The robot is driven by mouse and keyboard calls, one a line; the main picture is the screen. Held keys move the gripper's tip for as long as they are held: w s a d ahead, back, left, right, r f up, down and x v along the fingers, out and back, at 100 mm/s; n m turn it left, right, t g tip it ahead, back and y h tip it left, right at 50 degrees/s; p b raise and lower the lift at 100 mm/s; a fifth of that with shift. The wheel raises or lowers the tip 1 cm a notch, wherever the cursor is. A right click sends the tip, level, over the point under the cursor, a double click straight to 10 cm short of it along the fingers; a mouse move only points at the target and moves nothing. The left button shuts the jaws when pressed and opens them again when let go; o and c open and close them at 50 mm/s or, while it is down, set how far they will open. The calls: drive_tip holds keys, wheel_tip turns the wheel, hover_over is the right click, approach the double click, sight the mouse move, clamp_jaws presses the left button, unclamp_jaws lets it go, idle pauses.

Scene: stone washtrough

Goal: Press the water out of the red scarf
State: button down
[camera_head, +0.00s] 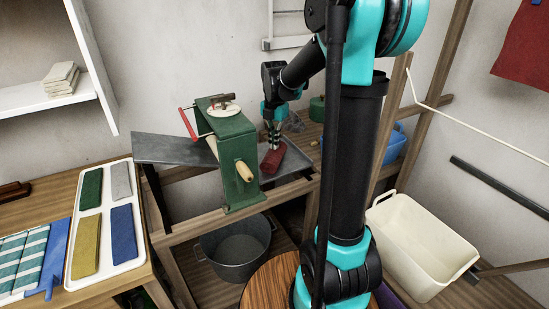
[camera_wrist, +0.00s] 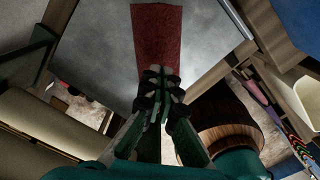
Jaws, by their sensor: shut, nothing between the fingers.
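The red scarf (camera_head: 272,160) lies as a flat, folded strip on a grey metal tray (camera_head: 292,165), to the right of the green wringer (camera_head: 234,150). In the wrist view the scarf (camera_wrist: 156,38) stretches away from my fingertips over the grey tray surface (camera_wrist: 100,50). My gripper (camera_head: 273,147) points down over the scarf, with its fingers shut and empty. In the wrist view my gripper (camera_wrist: 160,78) overlaps the scarf's near end; I cannot tell whether it touches.
A white tray (camera_head: 105,210) with several folded cloths stands on the left table. A dark tub (camera_head: 236,252) sits below the wringer. A cream bin (camera_head: 425,245) stands at right, a blue basin (camera_head: 393,146) behind my arm. A grey board (camera_head: 172,150) extends left of the wringer.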

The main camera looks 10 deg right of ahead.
drive_tip(key=shift+s+f, duration=0.1)
drive_tip(key=shift+f, duration=0.7)
idle(2.6)
wheel_tip(320, 180, up, 8)
idle(1.2)
drive_tip(key=s+d+f+m+t, duration=0.2)
drive_tip(key=s+f+m, duration=0.6)
drive_tip(key=s+m, duration=0.3)
drive_tip(key=s+d+f+m+t, duration=0.2)
drive_tip(key=s+f+m, duration=0.6)
drive_tip(key=m, duration=0.8)
drive_tip(key=s, duration=0.3)
drive_tip(key=shift+m, duration=0.3)
